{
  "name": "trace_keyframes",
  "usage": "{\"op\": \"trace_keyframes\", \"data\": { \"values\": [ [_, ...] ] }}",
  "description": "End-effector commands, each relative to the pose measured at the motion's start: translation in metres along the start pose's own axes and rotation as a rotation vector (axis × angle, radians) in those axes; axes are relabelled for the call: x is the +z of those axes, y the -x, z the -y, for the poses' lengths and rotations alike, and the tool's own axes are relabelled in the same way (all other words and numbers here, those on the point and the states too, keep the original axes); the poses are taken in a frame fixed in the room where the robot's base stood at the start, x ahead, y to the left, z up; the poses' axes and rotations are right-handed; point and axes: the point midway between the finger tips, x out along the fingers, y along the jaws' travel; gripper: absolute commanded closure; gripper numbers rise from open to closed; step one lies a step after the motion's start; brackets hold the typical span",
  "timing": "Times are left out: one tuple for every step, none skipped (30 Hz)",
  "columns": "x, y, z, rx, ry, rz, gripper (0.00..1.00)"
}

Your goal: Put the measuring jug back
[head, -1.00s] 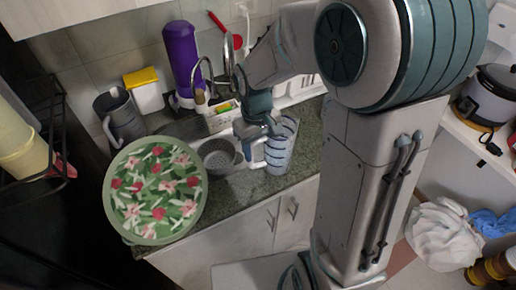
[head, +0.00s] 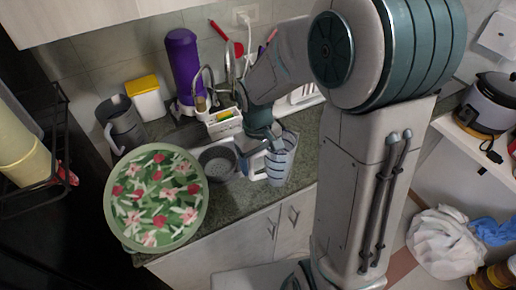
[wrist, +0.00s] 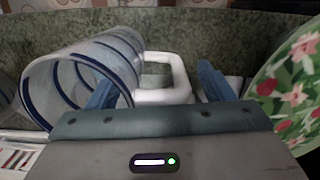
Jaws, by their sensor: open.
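The measuring jug (head: 282,160) is clear with blue bands and a white handle. It stands on the green counter to the right of the sink, and it also shows in the wrist view (wrist: 85,75). My gripper (head: 262,150) is at the jug's handle side. In the wrist view my gripper (wrist: 155,90) is open, with the white handle (wrist: 178,80) between its two blue fingers. The left finger is close to the jug's wall; I cannot tell whether it touches.
A flowered green tray (head: 155,242) is at the left. A dark strainer (head: 218,163) sits at the sink, with a white caddy (head: 222,123) behind. A grey jug (head: 122,124), a yellow-lidded container (head: 146,98) and a purple bottle (head: 183,65) stand along the wall.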

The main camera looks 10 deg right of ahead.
Motion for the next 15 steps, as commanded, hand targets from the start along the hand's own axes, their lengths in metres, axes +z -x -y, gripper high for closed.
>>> {"op": "trace_keyframes", "data": {
  "values": [
    [-0.001, 0.006, 0.0, 0.001, 0.0, -0.003, 0.25],
    [-0.001, 0.009, 0.0, 0.002, 0.0, -0.004, 0.25],
    [-0.002, 0.016, -0.001, 0.003, -0.001, -0.006, 0.25],
    [-0.001, 0.021, -0.001, 0.003, -0.001, -0.006, 0.25],
    [-0.001, 0.028, -0.001, 0.003, -0.001, -0.006, 0.25],
    [-0.001, 0.036, 0.0, 0.003, -0.001, -0.008, 0.25],
    [-0.002, 0.043, -0.001, 0.002, -0.001, -0.008, 0.25],
    [-0.001, 0.05, 0.0, 0.002, -0.001, -0.007, 0.25],
    [-0.001, 0.059, 0.0, 0.002, -0.001, -0.007, 0.25],
    [-0.001, 0.066, 0.0, 0.002, 0.0, -0.007, 0.25],
    [-0.002, 0.072, 0.0, 0.002, 0.0, -0.007, 0.25],
    [-0.001, 0.08, 0.0, 0.002, 0.0, -0.006, 0.25],
    [-0.001, 0.086, 0.0, 0.002, 0.0, -0.006, 0.25],
    [-0.001, 0.091, 0.0, 0.002, 0.0, -0.006, 0.25],
    [-0.001, 0.098, 0.0, 0.002, 0.0, -0.004, 0.25]
  ]
}}
